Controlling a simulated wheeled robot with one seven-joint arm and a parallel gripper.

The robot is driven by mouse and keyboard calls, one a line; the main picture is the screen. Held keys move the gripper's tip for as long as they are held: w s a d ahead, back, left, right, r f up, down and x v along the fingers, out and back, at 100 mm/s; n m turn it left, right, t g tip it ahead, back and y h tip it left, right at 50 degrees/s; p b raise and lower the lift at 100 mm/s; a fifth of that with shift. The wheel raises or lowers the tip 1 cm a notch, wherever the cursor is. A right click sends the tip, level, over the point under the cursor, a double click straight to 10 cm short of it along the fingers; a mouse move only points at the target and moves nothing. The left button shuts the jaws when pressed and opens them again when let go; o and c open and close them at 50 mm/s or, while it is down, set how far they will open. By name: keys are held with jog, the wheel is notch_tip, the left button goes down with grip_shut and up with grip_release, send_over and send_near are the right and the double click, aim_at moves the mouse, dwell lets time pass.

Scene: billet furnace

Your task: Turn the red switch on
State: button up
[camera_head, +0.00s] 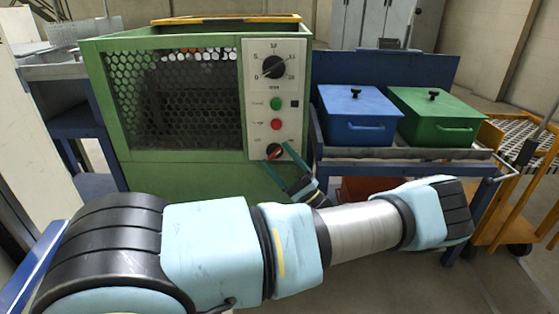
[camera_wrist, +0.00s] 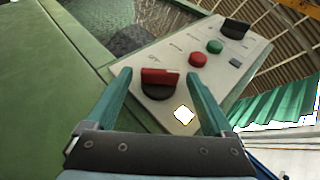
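The red switch (camera_head: 274,152) is a rotary knob with a red grip on a black base, low on the pale control panel (camera_head: 289,68) of the green furnace. In the head view its red grip looks tilted. In the wrist view the red switch (camera_wrist: 160,82) lies between the fingertips, with a gap on each side. My gripper (camera_head: 287,163) is open and empty in front of the switch; its teal fingers also show in the wrist view (camera_wrist: 165,88). I cannot tell how far the fingertips are from the panel.
Above the switch are a red button (camera_head: 276,124), a green button (camera_head: 276,104) and a black dial (camera_head: 274,67). A blue box (camera_head: 357,114) and a green box (camera_head: 436,116) stand on a cart to the right. A yellow trolley (camera_head: 510,190) is at the far right.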

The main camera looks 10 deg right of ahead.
jog(key=v, duration=1.1)
jog(key=shift+h+b, duration=0.3)
jog(key=shift+r, duration=0.1)
